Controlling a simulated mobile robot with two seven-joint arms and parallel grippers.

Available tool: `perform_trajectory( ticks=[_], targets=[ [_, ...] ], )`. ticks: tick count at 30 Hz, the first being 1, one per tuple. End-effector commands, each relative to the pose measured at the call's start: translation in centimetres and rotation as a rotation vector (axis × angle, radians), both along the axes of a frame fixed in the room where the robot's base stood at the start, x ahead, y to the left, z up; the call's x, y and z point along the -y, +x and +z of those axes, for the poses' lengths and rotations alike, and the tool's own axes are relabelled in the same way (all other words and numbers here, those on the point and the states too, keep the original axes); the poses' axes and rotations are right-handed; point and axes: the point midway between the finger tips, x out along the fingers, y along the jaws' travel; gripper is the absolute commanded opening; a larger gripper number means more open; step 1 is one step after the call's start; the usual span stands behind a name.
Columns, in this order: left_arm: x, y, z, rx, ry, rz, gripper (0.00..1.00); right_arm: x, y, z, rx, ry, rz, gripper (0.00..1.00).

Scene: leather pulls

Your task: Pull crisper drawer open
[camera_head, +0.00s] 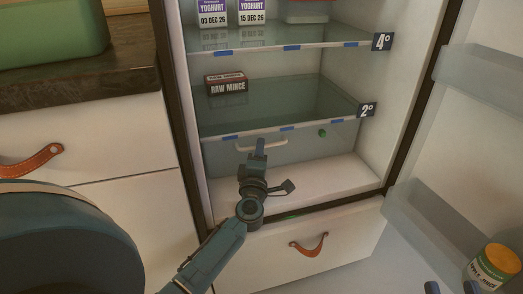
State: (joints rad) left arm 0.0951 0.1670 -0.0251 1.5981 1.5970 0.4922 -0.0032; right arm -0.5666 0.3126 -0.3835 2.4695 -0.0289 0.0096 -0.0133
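The crisper drawer (310,148) is the grey-blue panel under the lower shelf inside the open fridge, set back behind the pale fridge floor. Its light bar handle (277,143) runs across the upper part of its front. My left gripper (260,145) reaches up from below, and its fingertips overlap the middle of the handle. The fingers are seen nearly edge-on, so whether they are closed on the bar cannot be told. My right gripper (452,288) shows only as two separated fingertips at the bottom right edge, with nothing seen between them.
The fridge door (460,150) stands open at right, with a jar (495,265) in its lower bin. A raw mince box (227,84) sits on the 2° shelf. Below the fridge is a white drawer with a leather pull (308,246). A counter (80,90) stands left.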

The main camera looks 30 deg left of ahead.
Motion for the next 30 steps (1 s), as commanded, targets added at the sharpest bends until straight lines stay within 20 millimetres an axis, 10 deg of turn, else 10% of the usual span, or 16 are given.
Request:
perform_trajectory(
  ticks=[15, 30],
  targets=[
    [0.01, 0.0, 0.0, 0.0, 0.0, 0.0, 0.01, -0.02, -0.03, -0.06, -0.002, 0.0, 0.0, 0.36],
    [0.0, 0.02, 0.02, 0.0, 0.0, 0.0, 0.0, -0.03, -0.05, -0.12, -0.005, 0.001, 0.0, 0.36]
  ],
)
